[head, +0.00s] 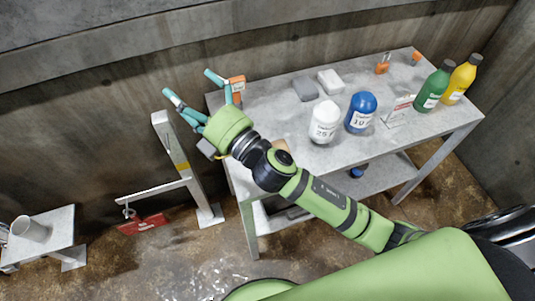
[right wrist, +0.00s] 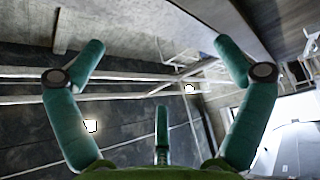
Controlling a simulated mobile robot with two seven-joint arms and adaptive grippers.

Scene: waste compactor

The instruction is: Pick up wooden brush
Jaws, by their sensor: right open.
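No wooden brush shows clearly. A small tan piece (head: 282,145) shows on the table behind my right forearm; it is mostly hidden, and I cannot tell whether it is the brush. My right gripper (head: 187,82) is open and empty, raised near the table's left end with its fingers toward the wall. In the right wrist view my right gripper (right wrist: 160,50) has its fingers spread wide, with only ceiling beams and walls beyond. My left gripper is not in view.
The grey table (head: 272,98) holds a white bottle (head: 324,124), blue bottle (head: 361,112), green bottle (head: 434,88), yellow bottle (head: 461,80), grey block (head: 305,89), white block (head: 330,82) and orange padlock (head: 382,67). A metal post (head: 178,160) stands left of it.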

